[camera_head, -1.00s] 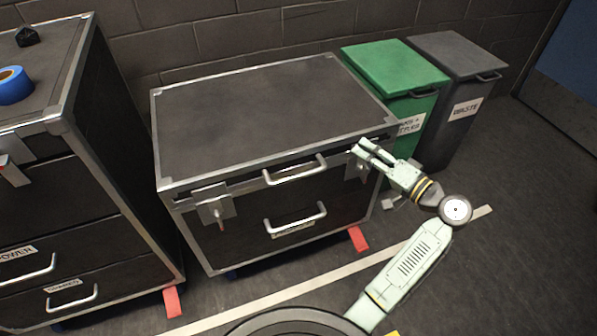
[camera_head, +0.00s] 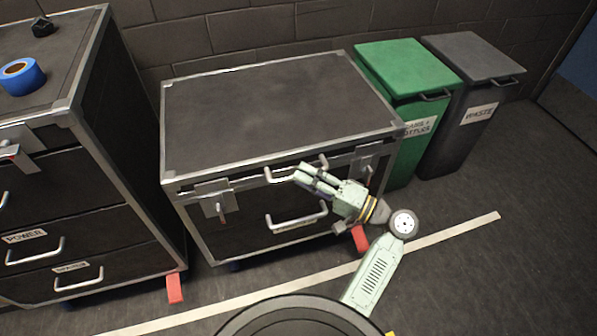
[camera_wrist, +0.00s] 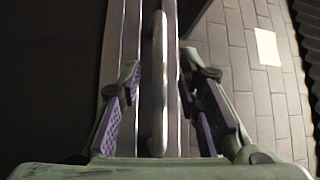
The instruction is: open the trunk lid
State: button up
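The trunk is a dark case with metal edges, and its lid (camera_head: 270,110) lies flat and closed on top. A silver lid handle (camera_head: 282,174) runs along the lid's front edge, partly hidden by my gripper. My gripper (camera_head: 303,171) is in front of this handle in the head view. In the wrist view my gripper (camera_wrist: 160,110) is open, with purple-padded fingers on either side of the handle bar (camera_wrist: 157,90) and gaps showing on both sides. The left latch (camera_head: 213,203) and right latch (camera_head: 364,165) are on the trunk's front. A lower handle (camera_head: 297,217) is on the body.
A drawer cabinet (camera_head: 95,150) with blue tape (camera_head: 22,77) on top stands close on the left. A green bin (camera_head: 405,70) and a grey waste bin (camera_head: 470,60) stand on the right. The floor (camera_head: 470,260) at the front right is clear.

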jog(key=shift+x, duration=1.15)
jog(key=shift+c, duration=0.5)
grip_shut()
